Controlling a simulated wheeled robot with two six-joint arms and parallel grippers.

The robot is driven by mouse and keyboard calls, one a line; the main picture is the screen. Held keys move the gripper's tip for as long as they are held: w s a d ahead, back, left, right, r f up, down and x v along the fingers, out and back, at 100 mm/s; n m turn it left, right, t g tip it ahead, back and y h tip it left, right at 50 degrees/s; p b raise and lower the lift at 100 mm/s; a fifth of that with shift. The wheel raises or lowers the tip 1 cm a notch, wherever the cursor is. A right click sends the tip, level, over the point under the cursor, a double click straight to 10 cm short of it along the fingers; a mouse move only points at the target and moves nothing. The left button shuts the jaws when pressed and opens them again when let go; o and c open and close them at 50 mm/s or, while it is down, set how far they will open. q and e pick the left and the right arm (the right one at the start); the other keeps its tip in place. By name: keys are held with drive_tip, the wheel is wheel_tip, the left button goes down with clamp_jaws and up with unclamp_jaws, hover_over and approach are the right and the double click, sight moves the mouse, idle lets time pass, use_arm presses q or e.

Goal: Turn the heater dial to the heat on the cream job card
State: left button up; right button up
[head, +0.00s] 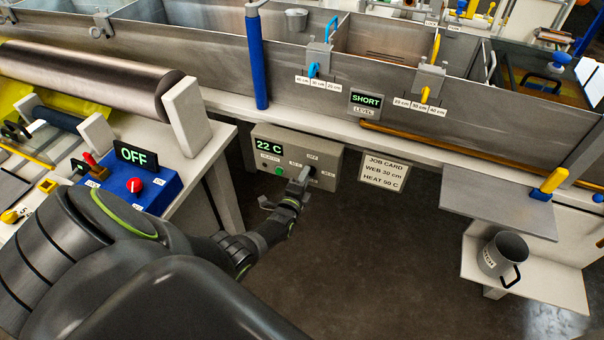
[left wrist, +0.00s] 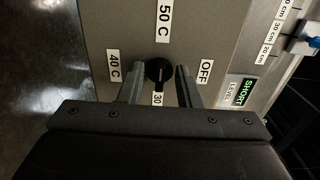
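The heater box (head: 265,143) is a grey panel under the bath's front edge, its green display reading 22 C. Its dial (left wrist: 158,72) is a black knob with labels OFF, 30, 40 C and 50 C around it; its pointer is hard to make out. My left gripper (head: 300,182) is at the dial; in the left wrist view its two fingers (left wrist: 158,84) stand apart on either side of the knob. I cannot tell whether they touch it. The cream job card (head: 384,172) hangs right of the box and seems to read WEB 30 cm, HEAT 50 C.
A blue box (head: 133,188) with a red knob and an OFF display (head: 136,156) stands at the left. A level display (head: 366,101) reads SHORT. A grey shelf (head: 490,205) and a metal mug (head: 503,258) are at the right. The floor below the heater is clear.

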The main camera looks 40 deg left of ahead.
use_arm(q)
drive_tip(key=p+v, duration=0.3)
drive_tip(key=v, duration=1.4)
drive_tip(key=shift+s, duration=0.15)
drive_tip(key=shift+d, duration=0.1)
drive_tip(key=s+d+f+n+g+h, duration=0.25)
drive_tip(key=s+f+n+g, duration=0.6)
drive_tip(key=s+f, duration=0.85)
drive_tip(key=s+f+n+g, duration=0.3)
drive_tip(key=s+f+g, duration=0.1)
drive_tip(key=s, duration=0.5)
drive_tip(key=s+d+f+n+g, duration=0.1)
drive_tip(key=s+f+n+g, duration=0.3)
drive_tip(key=s, duration=0.6)
drive_tip(key=shift+d+f, duration=0.3)
